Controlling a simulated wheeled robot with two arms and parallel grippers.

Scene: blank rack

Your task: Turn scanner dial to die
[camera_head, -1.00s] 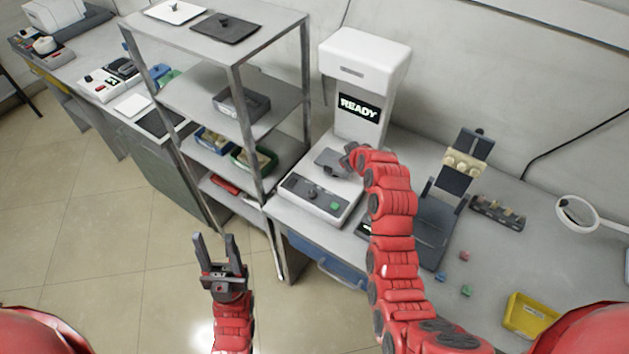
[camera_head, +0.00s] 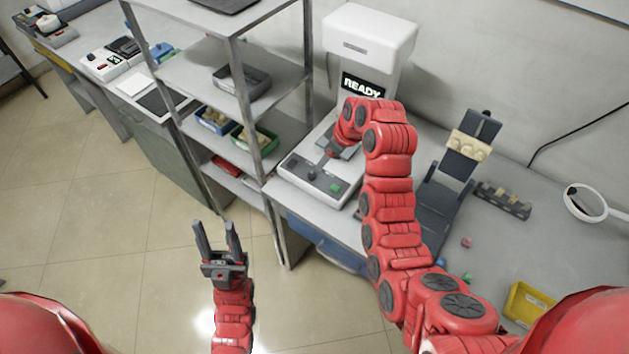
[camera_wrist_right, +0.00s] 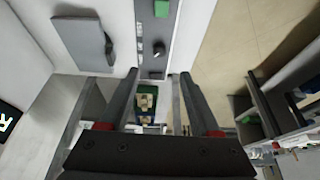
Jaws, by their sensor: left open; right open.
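The white scanner (camera_head: 368,42) stands on the bench with a lit READY screen (camera_head: 362,86). Its front panel carries a small dark dial (camera_head: 311,176) and a green button (camera_head: 336,187). In the right wrist view the dial (camera_wrist_right: 158,48) is a black knob with a pale mark, beside the green button (camera_wrist_right: 162,8); its labels are unreadable. My right gripper (camera_wrist_right: 159,76) is open and empty, its fingertips pointing toward the panel on either side of the dial's line, apart from it. My left gripper (camera_head: 214,224) is open and empty above the floor.
A dark plate (camera_wrist_right: 85,42) lies on the scanner's bed. A metal shelf rack (camera_head: 190,72) with bins stands left of the scanner. A dark stand (camera_head: 450,185), a yellow tray (camera_head: 528,303) and a ring lamp (camera_head: 585,203) are on the right of the bench.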

